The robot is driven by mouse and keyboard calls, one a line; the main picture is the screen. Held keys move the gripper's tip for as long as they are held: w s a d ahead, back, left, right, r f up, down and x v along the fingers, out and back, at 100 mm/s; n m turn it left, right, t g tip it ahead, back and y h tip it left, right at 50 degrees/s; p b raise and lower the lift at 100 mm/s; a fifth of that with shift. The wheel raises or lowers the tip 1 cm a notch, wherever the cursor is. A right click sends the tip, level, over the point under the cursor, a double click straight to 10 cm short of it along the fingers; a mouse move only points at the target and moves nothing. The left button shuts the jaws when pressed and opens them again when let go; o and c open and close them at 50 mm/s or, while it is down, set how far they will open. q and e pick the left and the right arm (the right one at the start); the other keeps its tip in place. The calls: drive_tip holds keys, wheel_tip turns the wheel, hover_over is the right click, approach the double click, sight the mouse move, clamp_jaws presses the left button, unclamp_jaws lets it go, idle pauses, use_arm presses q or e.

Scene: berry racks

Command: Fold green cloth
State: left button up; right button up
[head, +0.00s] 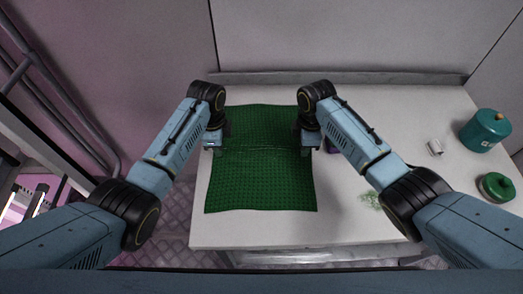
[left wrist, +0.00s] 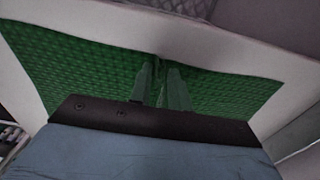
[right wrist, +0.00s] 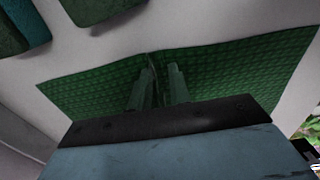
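The green cloth (head: 260,180) lies spread on the white table, with a raised crease running across its middle between my two grippers. My left gripper (head: 213,146) is at the cloth's left edge. In the left wrist view its fingers (left wrist: 160,85) are close together around a narrow ridge of the cloth (left wrist: 85,70). My right gripper (head: 307,145) is at the right edge, level with the left one. In the right wrist view its fingers (right wrist: 158,85) also close around a ridge of the cloth (right wrist: 225,70). The fingertips are partly hidden in the head view.
A pale green patch (head: 370,200) lies beside my right arm. A grey wall stands behind.

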use_arm(q)
clamp_jaws()
use_arm(e)
clamp_jaws()
use_arm(q)
drive_tip(key=shift+r, duration=0.1)
use_arm(e)
drive_tip(key=shift+r, duration=0.1)
